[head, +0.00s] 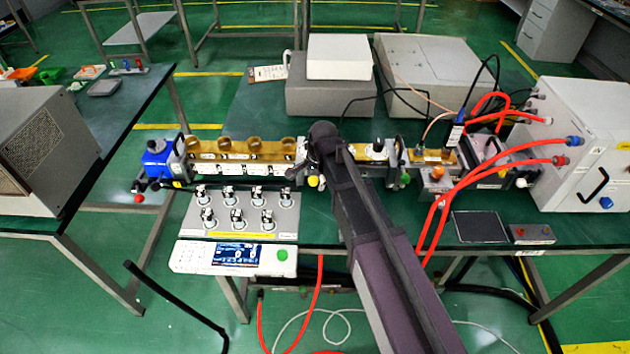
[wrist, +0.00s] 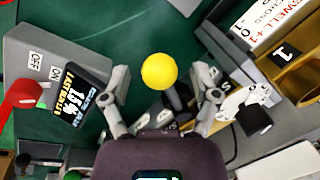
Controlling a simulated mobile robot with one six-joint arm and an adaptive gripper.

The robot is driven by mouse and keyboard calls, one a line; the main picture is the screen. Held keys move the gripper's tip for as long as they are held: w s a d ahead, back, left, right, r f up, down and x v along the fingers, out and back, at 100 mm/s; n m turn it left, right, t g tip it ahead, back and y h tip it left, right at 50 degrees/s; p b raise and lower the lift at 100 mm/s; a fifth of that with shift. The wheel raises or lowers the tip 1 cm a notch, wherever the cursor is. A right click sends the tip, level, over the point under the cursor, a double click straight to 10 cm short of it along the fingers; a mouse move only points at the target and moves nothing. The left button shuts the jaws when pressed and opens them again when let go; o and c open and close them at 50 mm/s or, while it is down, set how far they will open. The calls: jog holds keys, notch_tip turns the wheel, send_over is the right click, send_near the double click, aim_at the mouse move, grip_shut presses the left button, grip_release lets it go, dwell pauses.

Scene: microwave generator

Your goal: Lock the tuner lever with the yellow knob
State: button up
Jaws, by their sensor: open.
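The yellow knob (wrist: 159,71) sits between the two spread fingers of my gripper (wrist: 163,80) in the wrist view. I see no finger touching the knob. In the head view the yellow knob (head: 313,181) shows just below the end of my arm, at the middle of the brass waveguide line. My gripper is mostly hidden there behind my wrist. The lever's clamp is partly covered by my gripper, so I cannot tell whether it is locked.
In the wrist view a grey box (wrist: 50,65) with ON and OFF labels and a red knob (wrist: 22,97) lie left. A brass waveguide section (wrist: 285,60) lies right. In the head view red hoses (head: 450,195) run to the white cabinet (head: 580,145) at right.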

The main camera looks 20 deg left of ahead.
grip_shut()
jog(key=shift+s, duration=0.15)
dwell(0.4)
